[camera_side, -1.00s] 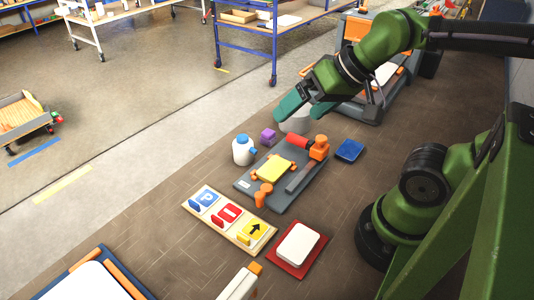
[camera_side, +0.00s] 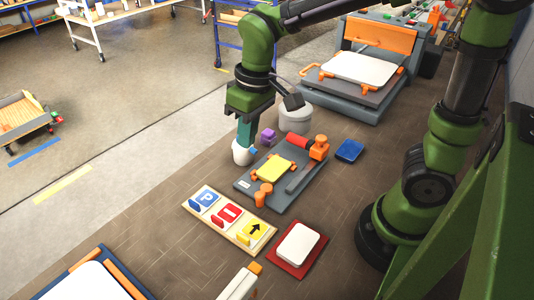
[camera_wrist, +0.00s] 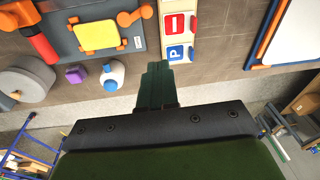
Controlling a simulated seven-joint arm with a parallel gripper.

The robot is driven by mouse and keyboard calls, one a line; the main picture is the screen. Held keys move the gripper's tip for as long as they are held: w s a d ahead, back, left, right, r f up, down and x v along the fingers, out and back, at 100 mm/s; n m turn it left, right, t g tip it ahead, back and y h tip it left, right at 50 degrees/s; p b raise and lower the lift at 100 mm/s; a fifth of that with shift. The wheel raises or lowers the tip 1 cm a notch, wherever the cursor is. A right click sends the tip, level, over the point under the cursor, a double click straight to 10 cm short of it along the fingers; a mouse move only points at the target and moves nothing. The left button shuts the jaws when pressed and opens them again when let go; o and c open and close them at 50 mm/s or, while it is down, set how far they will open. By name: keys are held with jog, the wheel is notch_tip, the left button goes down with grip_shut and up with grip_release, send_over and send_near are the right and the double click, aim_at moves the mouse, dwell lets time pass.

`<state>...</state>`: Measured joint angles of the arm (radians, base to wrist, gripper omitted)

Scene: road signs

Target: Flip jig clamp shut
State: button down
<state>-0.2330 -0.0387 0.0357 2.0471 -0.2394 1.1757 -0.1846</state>
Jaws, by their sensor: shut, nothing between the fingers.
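The jig is a grey base plate (camera_side: 244,187) with a yellow plate (camera_side: 275,168) lying on it between orange stops. At its back right is an orange clamp block (camera_side: 319,148) with a red handle (camera_side: 298,140) pointing left. A grey bar (camera_side: 303,177) lies along the plate's right side. In the wrist view the jig (camera_wrist: 62,38) is at the upper left, with the red handle (camera_wrist: 38,40) at its left end. My gripper (camera_side: 246,146) is shut and empty, pointing down in front of the white bottle (camera_side: 238,157), left of the jig. Whether it touches the bottle is unclear.
A purple block (camera_side: 268,136) and a grey round container (camera_side: 296,116) stand behind the jig. A sign board (camera_side: 262,246), a red tray (camera_side: 323,240) and a blue pad (camera_side: 349,150) lie around it. A larger press (camera_side: 370,100) stands at the back right.

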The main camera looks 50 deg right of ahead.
aim_at(263, 191)
jog(key=w+a+f+n+g+h, duration=0.3)
jog(key=w+a+n+g, duration=0.1)
jog(key=w+a+n, duration=0.1)
jog(key=shift+w+f+n, duration=0.25)
jog(key=shift+w+n, duration=0.15)
jog(key=shift+a, duration=0.1)
jog(key=x, duration=0.9)
jog(key=shift+s+f, duration=0.15)
jog(key=shift+f, duration=0.1)
jog(key=shift+s+d+f, duration=0.3)
jog(key=shift+s+d, duration=0.15)
jog(key=shift+s, duration=0.15)
jog(key=shift+s+d+f, duration=0.25)
jog(key=shift+s+d, duration=0.2)
jog(key=shift+s, duration=0.15)
jog(key=shift+s+d+f, duration=0.1)
jog(key=shift+s+d, duration=0.2)
jog(key=shift+s, duration=0.1)
